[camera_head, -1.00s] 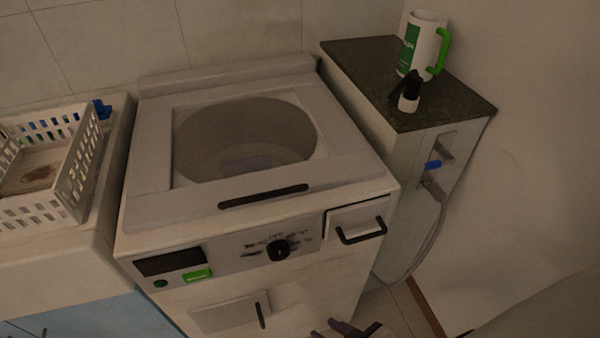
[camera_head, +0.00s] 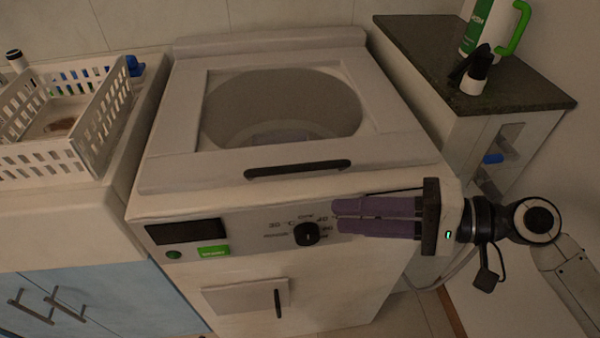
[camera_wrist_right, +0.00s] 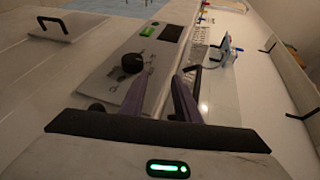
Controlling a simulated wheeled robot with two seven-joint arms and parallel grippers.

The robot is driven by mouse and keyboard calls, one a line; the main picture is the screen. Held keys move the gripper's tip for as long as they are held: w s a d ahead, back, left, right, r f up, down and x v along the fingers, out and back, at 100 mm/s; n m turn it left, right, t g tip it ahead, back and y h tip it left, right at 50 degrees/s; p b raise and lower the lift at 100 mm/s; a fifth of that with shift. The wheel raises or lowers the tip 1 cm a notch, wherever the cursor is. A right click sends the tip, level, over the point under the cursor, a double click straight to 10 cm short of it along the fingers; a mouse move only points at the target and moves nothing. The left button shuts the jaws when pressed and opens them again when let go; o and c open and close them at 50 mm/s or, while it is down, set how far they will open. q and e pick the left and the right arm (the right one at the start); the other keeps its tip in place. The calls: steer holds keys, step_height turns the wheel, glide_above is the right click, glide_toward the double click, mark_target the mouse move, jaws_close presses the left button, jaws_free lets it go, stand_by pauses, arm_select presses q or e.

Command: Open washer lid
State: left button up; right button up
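The washer (camera_head: 150,220) has a pale top lid (camera_head: 165,160) with a round-looking window, lying flat and shut. A black bar handle (camera_head: 297,170) runs along the lid's front edge. My right gripper (camera_head: 336,215) comes in from the right, in front of the control panel and below the right end of the handle. Its purple fingers point left. In the right wrist view the fingers (camera_wrist_right: 163,78) are apart with nothing between them, and the dark lid handle (camera_wrist_right: 194,78) shows beside the right finger. My left gripper is not in view.
The black knob (camera_head: 307,233) is just left of my right fingertips. A white basket (camera_head: 75,150) stands on the left counter.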

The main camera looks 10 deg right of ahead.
steer(key=m+y, duration=0.2)
glide_toward(312, 168)
steer(key=a, duration=0.2)
steer(key=shift+t, duration=0.4)
steer(key=p+x, duration=0.2)
steer(key=x, duration=0.6)
steer(key=shift+w+a+f, duration=0.2)
steer(key=shift+w+a, duration=0.05)
steer(key=shift+a, duration=0.05)
steer(key=shift+w+a+f, duration=0.15)
steer(key=shift+w+a, duration=0.1)
steer(key=shift+a, duration=0.35)
jaws_close()
